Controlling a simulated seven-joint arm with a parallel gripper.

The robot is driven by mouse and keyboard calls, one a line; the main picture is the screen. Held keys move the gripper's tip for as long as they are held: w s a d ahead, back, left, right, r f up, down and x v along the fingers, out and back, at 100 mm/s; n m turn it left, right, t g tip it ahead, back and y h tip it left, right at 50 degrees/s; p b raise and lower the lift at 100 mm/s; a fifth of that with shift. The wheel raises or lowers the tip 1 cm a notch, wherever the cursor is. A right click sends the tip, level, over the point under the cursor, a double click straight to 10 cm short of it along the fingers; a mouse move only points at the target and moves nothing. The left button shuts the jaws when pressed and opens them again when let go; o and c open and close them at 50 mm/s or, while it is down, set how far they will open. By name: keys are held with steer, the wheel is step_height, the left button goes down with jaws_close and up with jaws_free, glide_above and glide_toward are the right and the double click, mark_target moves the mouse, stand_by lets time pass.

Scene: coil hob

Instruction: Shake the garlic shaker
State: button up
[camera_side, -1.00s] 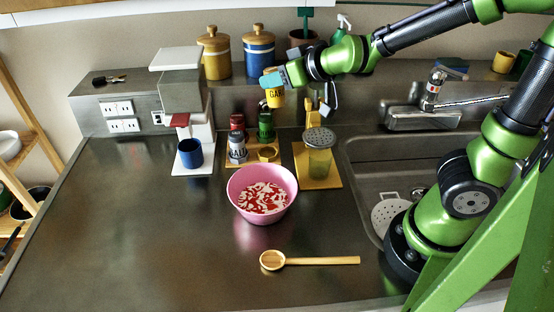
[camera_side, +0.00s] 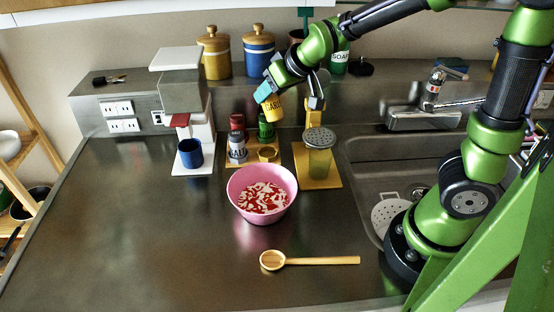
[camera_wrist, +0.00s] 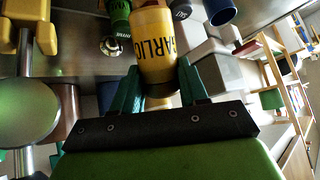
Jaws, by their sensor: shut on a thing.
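The garlic shaker (camera_side: 274,110) is yellow with dark lettering. It is held up in the air, tilted, above and behind the pink bowl (camera_side: 247,213). My gripper (camera_side: 264,93) is shut on it. In the wrist view the shaker (camera_wrist: 155,42) reads "GARLIC" and sits between the teal fingers of my gripper (camera_wrist: 157,88). The pink bowl stands on the counter and holds red and white pieces.
A wooden spoon (camera_side: 318,261) lies in front; the left counter is clear.

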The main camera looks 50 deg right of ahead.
mark_target(272, 103)
steer(key=shift+a+f+m+g, duration=0.25)
steer(key=shift+f+g, duration=0.25)
steer(key=shift+f, duration=0.3)
steer(key=shift+a+f+m+g, duration=0.2)
steer(key=shift+f+g, duration=0.3)
steer(key=shift+f, duration=0.25)
steer(key=shift+s+a+f+m+g, duration=0.15)
steer(key=shift+a+f+m+g, duration=0.15)
steer(key=shift+f+g, duration=0.3)
steer(key=s+a+m+g+y, duration=0.6)
steer(key=s+a+g, duration=0.25)
steer(key=a, duration=0.35)
steer(key=shift+t, duration=0.35)
steer(key=shift+s+f, duration=0.2)
steer(key=shift+f, duration=1.2)
steer(key=shift+s+f, duration=0.2)
steer(key=shift+f, duration=1.15)
steer(key=shift+s+d, duration=0.7)
steer(key=shift+s, duration=0.15)
